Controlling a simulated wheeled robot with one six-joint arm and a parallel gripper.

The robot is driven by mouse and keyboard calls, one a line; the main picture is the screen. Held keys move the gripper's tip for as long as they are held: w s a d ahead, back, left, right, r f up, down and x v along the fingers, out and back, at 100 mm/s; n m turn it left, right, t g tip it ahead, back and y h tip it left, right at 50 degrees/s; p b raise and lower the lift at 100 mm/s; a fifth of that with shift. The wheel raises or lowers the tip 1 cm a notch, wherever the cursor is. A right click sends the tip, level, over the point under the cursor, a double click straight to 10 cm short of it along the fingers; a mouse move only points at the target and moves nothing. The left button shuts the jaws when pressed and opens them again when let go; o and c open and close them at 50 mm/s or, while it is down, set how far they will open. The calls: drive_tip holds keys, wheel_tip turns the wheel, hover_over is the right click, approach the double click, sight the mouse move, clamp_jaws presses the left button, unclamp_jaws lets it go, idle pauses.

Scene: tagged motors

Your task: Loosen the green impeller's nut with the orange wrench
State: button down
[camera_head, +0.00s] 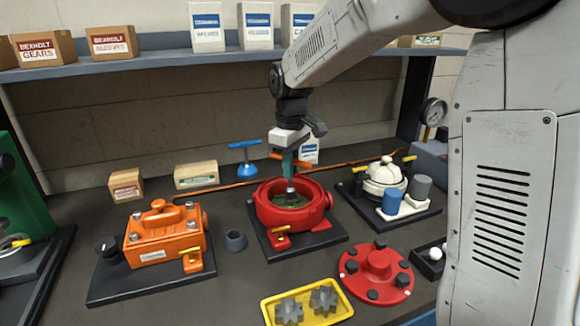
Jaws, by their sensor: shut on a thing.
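The orange wrench (274,156) is a T-handle tool with an orange crossbar and a grey shaft. My gripper (289,164) is shut on it just below the crossbar, and the wrench hangs about upright. Its lower end reaches down into the open red housing (262,208). The green impeller (278,201) lies inside this housing, mostly hidden by the rim and the wrench. The nut is hidden under the wrench's socket. I cannot tell whether the socket is fully seated on it.
A blue T-handle tool (245,158) stands behind on the left. An orange motor (165,236) is at left, a white-domed unit (385,180) at right. A red cover (376,272) and a yellow tray (335,316) with grey gears lie in front. A shelf (160,63) runs overhead behind.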

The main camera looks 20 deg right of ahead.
drive_tip(key=shift+n, duration=0.7)
drive_tip(key=shift+r+m, duration=0.1)
drive_tip(key=shift+m, duration=0.5)
drive_tip(key=shift+r, duration=0.9)
drive_tip(key=shift+r, duration=0.15)
drive_tip(key=shift+r, duration=2.35)
